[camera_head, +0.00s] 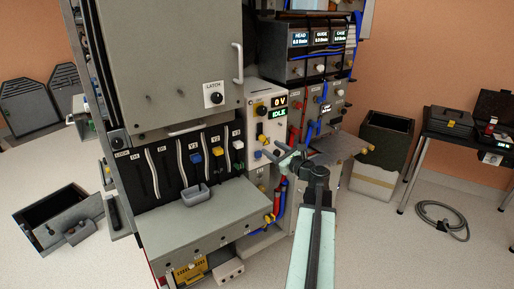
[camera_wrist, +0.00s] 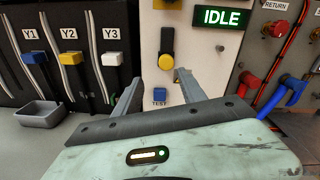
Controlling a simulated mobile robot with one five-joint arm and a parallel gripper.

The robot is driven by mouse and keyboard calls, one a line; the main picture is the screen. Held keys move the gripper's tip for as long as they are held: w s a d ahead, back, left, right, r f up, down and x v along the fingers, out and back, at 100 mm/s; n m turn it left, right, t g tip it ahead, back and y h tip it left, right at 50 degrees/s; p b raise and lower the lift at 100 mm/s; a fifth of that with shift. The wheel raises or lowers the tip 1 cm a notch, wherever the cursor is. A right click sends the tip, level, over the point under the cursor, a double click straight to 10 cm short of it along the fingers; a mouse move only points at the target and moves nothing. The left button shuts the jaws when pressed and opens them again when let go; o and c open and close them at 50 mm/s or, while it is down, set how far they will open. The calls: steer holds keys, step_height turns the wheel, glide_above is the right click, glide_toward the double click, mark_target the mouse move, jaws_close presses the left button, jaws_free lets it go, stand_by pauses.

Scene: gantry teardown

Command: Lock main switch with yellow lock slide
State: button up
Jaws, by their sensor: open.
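The white control panel (camera_head: 268,95) stands in the middle of the head view, with "0 V" and "IDLE" displays. A black knob on a yellow base (camera_head: 261,109), seemingly the main switch, sits on its upper left. Below it is a yellow piece, perhaps the lock slide (camera_head: 261,139); in the wrist view this yellow piece (camera_wrist: 166,62) has a black bar above it. The yellow base (camera_wrist: 167,3) shows only at the top edge there. My gripper (camera_wrist: 158,84) is open and empty, its fingers below the yellow piece, either side of the blue TEST button (camera_wrist: 159,95). In the head view my gripper (camera_head: 289,154) is before the panel.
Slotted levers with blue (camera_head: 196,158), yellow (camera_head: 216,151) and white (camera_head: 238,145) handles stand left of the panel. A grey tray (camera_head: 195,195) sits on the ledge below them. Red and blue valve handles and hoses are close on the right (camera_wrist: 290,90).

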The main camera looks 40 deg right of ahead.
mark_target(264, 140)
steer(key=shift+m+h, duration=0.4)
steer(key=w, duration=0.2)
steer(key=w+d, duration=0.1)
steer(key=w, duration=0.2)
steer(key=w+d, duration=0.1)
steer(key=w, duration=0.1)
steer(key=shift+w+d+r, duration=0.15)
steer(key=shift+w+r, duration=0.05)
steer(key=shift+w, duration=0.05)
steer(key=shift+s, duration=0.1)
jaws_close()
stand_by(0.8)
